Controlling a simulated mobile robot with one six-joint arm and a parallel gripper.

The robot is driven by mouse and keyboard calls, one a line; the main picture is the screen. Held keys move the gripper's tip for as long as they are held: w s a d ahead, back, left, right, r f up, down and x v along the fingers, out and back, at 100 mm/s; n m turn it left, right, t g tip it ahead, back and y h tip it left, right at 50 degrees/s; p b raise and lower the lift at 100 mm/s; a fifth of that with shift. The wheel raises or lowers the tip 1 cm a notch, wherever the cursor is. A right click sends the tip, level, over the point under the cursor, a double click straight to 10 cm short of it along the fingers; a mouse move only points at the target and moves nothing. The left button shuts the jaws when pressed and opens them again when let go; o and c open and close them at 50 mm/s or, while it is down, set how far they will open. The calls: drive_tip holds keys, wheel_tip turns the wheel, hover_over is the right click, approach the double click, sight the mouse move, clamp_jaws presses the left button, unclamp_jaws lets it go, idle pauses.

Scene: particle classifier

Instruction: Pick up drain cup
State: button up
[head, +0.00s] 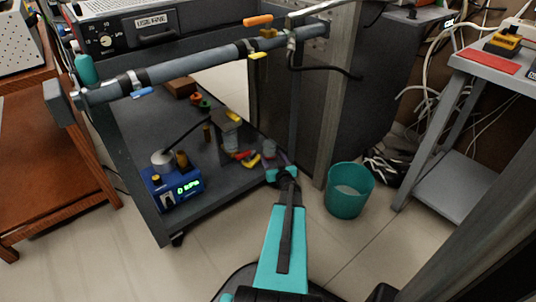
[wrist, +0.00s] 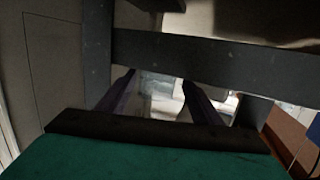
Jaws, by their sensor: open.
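In the wrist view my gripper (wrist: 158,80) is open, with dark fingers spread apart. A pale, glassy-looking shape (wrist: 160,88) shows between and beyond the fingers. It may be the same cup, but it is blurred. I cannot tell whether the fingers touch it.
The cart's lower shelf (head: 222,190) also carries a blue meter (head: 172,187) and several colored small parts. A teal bucket (head: 349,192) stands on the floor right of my arm. A dark bar (wrist: 210,62) crosses the wrist view above the fingers.

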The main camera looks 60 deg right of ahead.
sight(271, 153)
drive_tip(key=shift+b+x, duration=0.7)
drive_tip(key=shift+x, duration=0.95)
drive_tip(key=c, duration=0.9)
drive_tip(key=shift+r+p, duration=0.3)
drive_tip(key=shift+r, duration=0.1)
drive_tip(key=shift+r+p, duration=1.2)
drive_tip(key=shift+r, duration=0.35)
drive_tip(key=f+p+v, duration=0.1)
drive_tip(key=p+v, duration=0.4)
drive_tip(key=v, duration=1)
drive_tip(key=shift+a, duration=0.6)
drive_tip(key=shift+s+a+f, duration=0.1)
drive_tip(key=shift+s, duration=0.1)
